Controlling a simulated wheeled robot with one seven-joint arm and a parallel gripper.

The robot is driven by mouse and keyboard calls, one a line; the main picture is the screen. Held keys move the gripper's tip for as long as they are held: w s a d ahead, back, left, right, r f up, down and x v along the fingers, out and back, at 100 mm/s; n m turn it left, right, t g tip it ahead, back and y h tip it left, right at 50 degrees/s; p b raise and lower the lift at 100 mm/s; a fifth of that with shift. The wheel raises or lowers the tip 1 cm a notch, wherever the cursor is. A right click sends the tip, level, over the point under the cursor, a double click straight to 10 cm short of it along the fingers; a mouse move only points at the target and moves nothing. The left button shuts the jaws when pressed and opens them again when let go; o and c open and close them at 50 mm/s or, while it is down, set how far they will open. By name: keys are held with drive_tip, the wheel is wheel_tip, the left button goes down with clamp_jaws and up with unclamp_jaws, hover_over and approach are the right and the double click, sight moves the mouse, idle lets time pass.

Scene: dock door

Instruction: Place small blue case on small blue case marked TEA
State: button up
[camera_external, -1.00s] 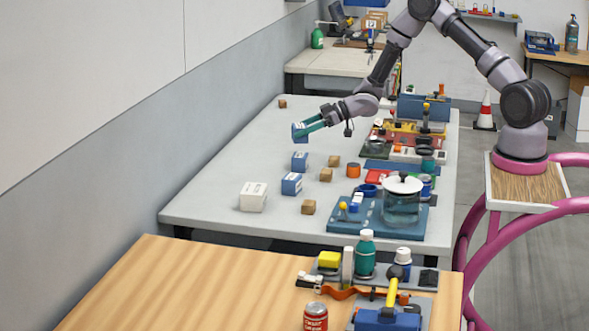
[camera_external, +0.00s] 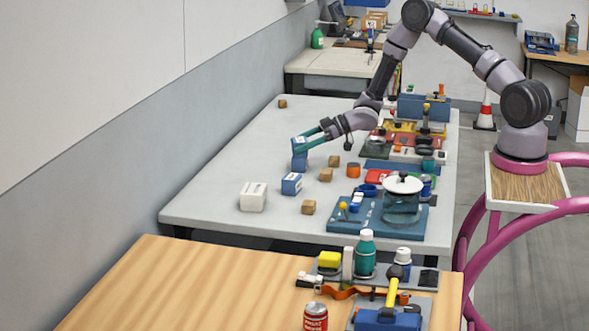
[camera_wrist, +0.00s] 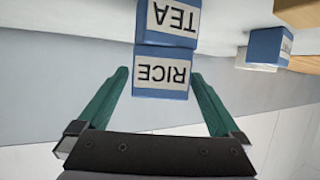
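A small blue case with a white label reading RICE (camera_wrist: 161,73) is between the fingertips of my gripper (camera_wrist: 160,74). In the external view my gripper (camera_external: 306,142) holds this case (camera_external: 299,147) directly above the blue case marked TEA (camera_external: 300,163). The two cases look lined up and touching, one on the other. The TEA case (camera_wrist: 168,20) also shows against the RICE case in the wrist view, its label upside down.
Another blue case (camera_external: 291,184), a white box (camera_external: 253,197) and several wooden blocks (camera_external: 326,175) stand nearby on the grey table (camera_external: 215,185). A glass pot (camera_external: 402,205) and trays with tools fill the right side.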

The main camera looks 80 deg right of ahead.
drive_tip(key=shift+r, duration=0.2)
drive_tip(key=v, duration=1.1)
drive_tip(key=s+a+r+m+g+h, duration=0.15)
drive_tip(key=s+r+h, duration=0.25)
drive_tip(key=r, duration=0.8)
drive_tip(key=s+a+r+m+g+h, duration=0.1)
drive_tip(key=s+a+r+m+h, duration=0.3)
drive_tip(key=r, duration=0.9)
drive_tip(key=s+a+r+m+g+y, duration=0.1)
drive_tip(key=s+a+r, duration=0.1)
drive_tip(key=s+a, duration=0.3)
drive_tip(key=s+a+r+m+g+y, duration=0.1)
drive_tip(key=s+a, duration=0.4)
drive_tip(key=s, duration=0.8)
drive_tip(key=s+a+r+m+g+y, duration=0.1)
drive_tip(key=s+a+r+y, duration=0.2)
drive_tip(key=s, duration=0.6)
drive_tip(key=a+r, duration=0.2)
drive_tip(key=shift+s+a, duration=0.25)
drive_tip(key=shift+a, duration=0.15)
